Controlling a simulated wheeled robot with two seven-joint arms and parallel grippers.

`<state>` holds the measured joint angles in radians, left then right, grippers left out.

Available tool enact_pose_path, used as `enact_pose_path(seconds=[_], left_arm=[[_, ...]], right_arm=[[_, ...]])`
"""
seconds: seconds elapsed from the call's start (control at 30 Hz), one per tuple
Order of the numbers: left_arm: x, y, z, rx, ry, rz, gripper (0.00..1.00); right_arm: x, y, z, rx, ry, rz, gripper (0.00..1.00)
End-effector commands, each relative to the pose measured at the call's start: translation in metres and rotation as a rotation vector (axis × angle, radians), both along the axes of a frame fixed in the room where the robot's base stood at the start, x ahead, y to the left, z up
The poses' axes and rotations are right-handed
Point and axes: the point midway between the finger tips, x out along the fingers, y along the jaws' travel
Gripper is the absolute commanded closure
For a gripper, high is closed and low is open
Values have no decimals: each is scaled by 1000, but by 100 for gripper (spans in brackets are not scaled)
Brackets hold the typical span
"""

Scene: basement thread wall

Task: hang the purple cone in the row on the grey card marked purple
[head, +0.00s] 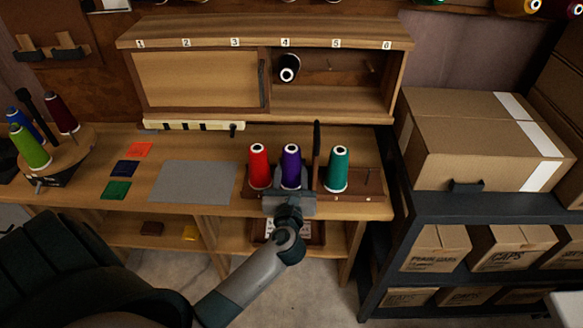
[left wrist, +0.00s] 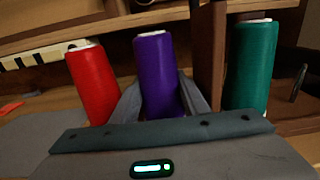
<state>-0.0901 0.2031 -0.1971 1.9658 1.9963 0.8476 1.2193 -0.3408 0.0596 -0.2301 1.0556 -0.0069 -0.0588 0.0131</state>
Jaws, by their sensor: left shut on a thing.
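The purple cone (head: 291,168) stands on the brown rack between a red cone (head: 259,167) and a dark upright divider (head: 317,150). A teal cone (head: 337,169) stands beyond the divider. My left gripper (head: 290,190) is shut on the purple cone, which also shows upright between the fingers in the left wrist view (left wrist: 158,75). A plain grey sheet (head: 195,182) lies on the bench; I see no purple mark on it. The wall cabinet (head: 345,38) has spots numbered 1 to 6. A black cone (head: 289,69) hangs under 4. My right gripper is out of view.
A sliding door (head: 195,80) covers the cabinet under 1 to 3; bare pegs show under 5 and 6. Orange, navy and green cards (head: 115,190) lie left of the sheet. A round stand (head: 60,165) with cones is far left. Cardboard boxes (head: 480,140) stand right.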

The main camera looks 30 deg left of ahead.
Motion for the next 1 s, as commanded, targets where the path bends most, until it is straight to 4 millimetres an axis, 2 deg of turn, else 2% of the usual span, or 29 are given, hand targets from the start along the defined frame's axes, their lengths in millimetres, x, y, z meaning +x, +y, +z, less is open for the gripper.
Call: enact_pose_path(seconds=[0.07,0.1,0.13,0.6,0.77,1.0], left_arm=[[0,0,-2,0,0,0,85],[0,0,-2,0,0,0,54],[0,0,-2,0,0,0,51],[-1,-1,1,-1,1,0,51],[-16,-10,-1,-1,0,-1,51],[-51,-31,-2,-5,2,1,51]], right_arm=[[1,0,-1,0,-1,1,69],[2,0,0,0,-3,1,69],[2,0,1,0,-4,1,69],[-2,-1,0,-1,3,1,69],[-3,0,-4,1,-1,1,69],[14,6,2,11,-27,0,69]])
